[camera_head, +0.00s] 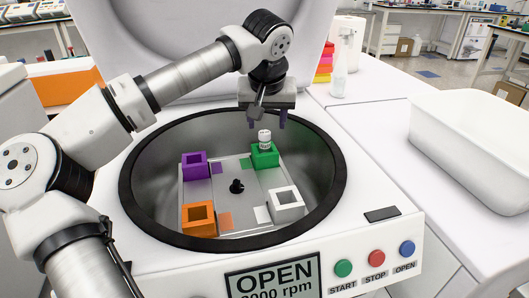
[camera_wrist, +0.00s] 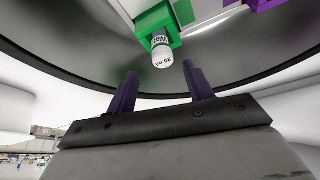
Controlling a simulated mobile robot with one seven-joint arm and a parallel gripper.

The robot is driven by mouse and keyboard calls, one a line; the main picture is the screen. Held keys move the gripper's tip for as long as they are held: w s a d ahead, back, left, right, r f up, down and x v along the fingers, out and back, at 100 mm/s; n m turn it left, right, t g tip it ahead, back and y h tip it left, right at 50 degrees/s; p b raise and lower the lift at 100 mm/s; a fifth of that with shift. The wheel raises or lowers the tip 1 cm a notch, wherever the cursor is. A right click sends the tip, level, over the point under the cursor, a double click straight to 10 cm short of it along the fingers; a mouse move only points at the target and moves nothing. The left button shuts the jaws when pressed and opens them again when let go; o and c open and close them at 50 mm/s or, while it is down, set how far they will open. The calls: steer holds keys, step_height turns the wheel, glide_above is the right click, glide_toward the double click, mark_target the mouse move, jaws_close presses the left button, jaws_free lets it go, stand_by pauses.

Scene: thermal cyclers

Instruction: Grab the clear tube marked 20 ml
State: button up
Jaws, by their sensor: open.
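The tube (camera_head: 264,140), small and clear with a white cap, stands upright in the green holder (camera_head: 265,157) inside the open centrifuge. In the wrist view the tube (camera_wrist: 161,50) shows its white end with "20 ml" lettering, in the green holder (camera_wrist: 157,21).
The centrifuge's dark rim (camera_head: 127,190) surrounds the bowl. Purple (camera_head: 194,165), orange (camera_head: 198,217) and white (camera_head: 287,203) holders sit on the rotor, around a black center knob (camera_head: 236,186). A white tray (camera_head: 470,140) and a bottle (camera_head: 338,78) stand outside.

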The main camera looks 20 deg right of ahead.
mark_target(265, 132)
steer(key=x, duration=0.5)
steer(key=shift+a+f, duration=0.2)
jaws_close()
